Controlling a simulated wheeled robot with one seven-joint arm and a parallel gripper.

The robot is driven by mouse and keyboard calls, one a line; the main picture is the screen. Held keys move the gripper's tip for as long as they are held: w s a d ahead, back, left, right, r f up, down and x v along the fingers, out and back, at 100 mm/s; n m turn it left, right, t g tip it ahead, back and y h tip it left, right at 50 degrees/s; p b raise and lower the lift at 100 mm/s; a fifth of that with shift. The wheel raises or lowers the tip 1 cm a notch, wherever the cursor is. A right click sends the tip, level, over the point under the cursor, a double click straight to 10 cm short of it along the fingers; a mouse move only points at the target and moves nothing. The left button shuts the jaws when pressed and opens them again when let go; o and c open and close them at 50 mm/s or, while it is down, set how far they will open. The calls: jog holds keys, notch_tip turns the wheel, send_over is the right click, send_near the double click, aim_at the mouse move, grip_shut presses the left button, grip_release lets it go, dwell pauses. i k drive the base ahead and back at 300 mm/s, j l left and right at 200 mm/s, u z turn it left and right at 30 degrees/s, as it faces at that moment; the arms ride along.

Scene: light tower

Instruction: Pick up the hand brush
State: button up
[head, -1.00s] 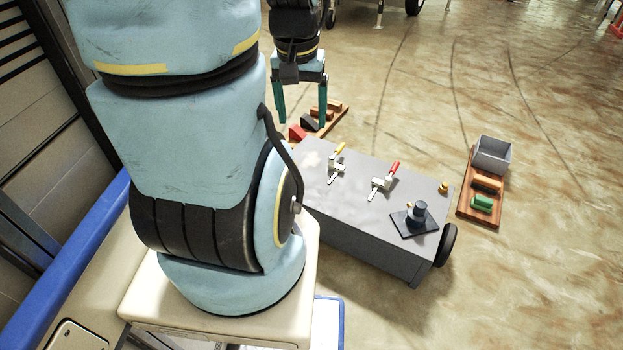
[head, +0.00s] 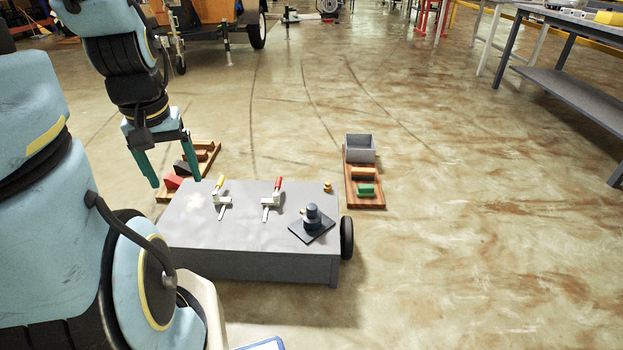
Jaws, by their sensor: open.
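No item can be told for certain as the hand brush at this size. An orange-brown block with a dark underside (head: 363,174), which could be a brush, lies on the right wooden tray (head: 351,198) between a grey bin (head: 360,149) and a green block (head: 366,190). The left wooden tray (head: 210,147) holds a red block (head: 173,181), a dark wedge-like piece (head: 183,168) and brown pieces; one of these could also be a brush. My gripper (head: 176,181) is open and empty, its green fingers pointing down in front of the left tray in the picture.
A grey cart (head: 250,235) with a dark wheel (head: 347,238) stands in front. It carries a yellow-handled clamp (head: 221,198), a red-handled clamp (head: 271,200) and a dark cylinder on a plate (head: 312,217). The floor right of the cart is clear; a workbench (head: 570,85) stands far right.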

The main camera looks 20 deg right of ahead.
aim_at(357, 173)
jog(key=z, duration=1.4)
